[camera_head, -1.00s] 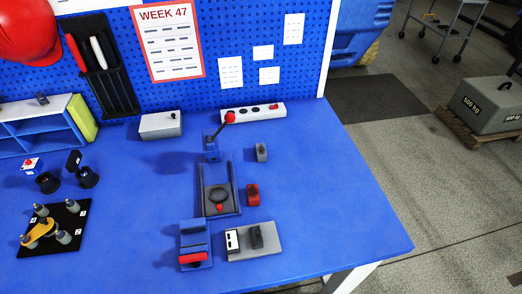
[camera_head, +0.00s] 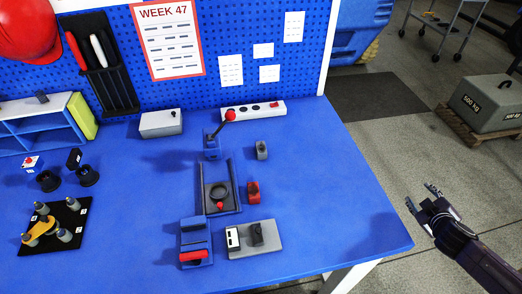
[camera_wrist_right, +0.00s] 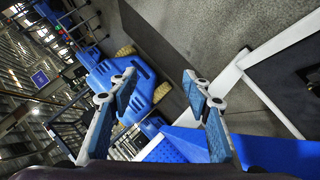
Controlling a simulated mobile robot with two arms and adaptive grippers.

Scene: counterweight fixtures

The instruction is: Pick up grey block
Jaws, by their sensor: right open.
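A small grey block (camera_head: 262,150) stands on the blue table, right of the lever fixture (camera_head: 212,145). A red block (camera_head: 253,192) stands nearer, beside the dark slotted frame. My right gripper (camera_head: 421,201) is open and empty, out past the table's right edge over the grey floor, well to the right of the grey block. In the right wrist view its two fingers (camera_wrist_right: 160,90) are spread apart with nothing between them, and the grey block does not show there. My left gripper is not in view.
A grey plate with a dark block (camera_head: 265,243) and a red-barred blue fixture (camera_head: 195,245) sit at the table's front. A power strip (camera_head: 253,110) and a grey box (camera_head: 161,124) stand at the back by the pegboard. The table's right side is clear.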

